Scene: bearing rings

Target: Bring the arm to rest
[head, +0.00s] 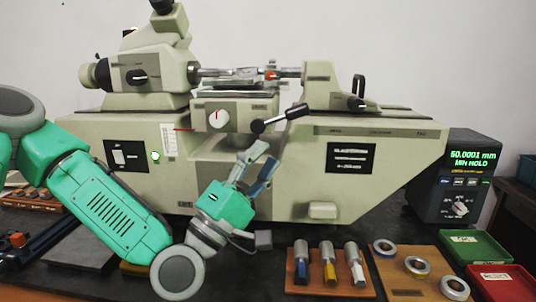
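My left arm (110,205) comes in from the left, in green and grey, and bends up at a round grey joint. My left gripper (266,157) points up in front of the large beige measuring machine (270,190), below its black-knobbed lever (282,119). Its two fingers stand apart with nothing visible between them. I cannot tell whether the fingers touch the machine. My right gripper is out of view.
Several bearing rings (384,247) lie on a wooden board (397,277) at the right. A green tray (470,248), a red tray (502,284) and a readout box (452,185) showing 50.0001 mm are farther right.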

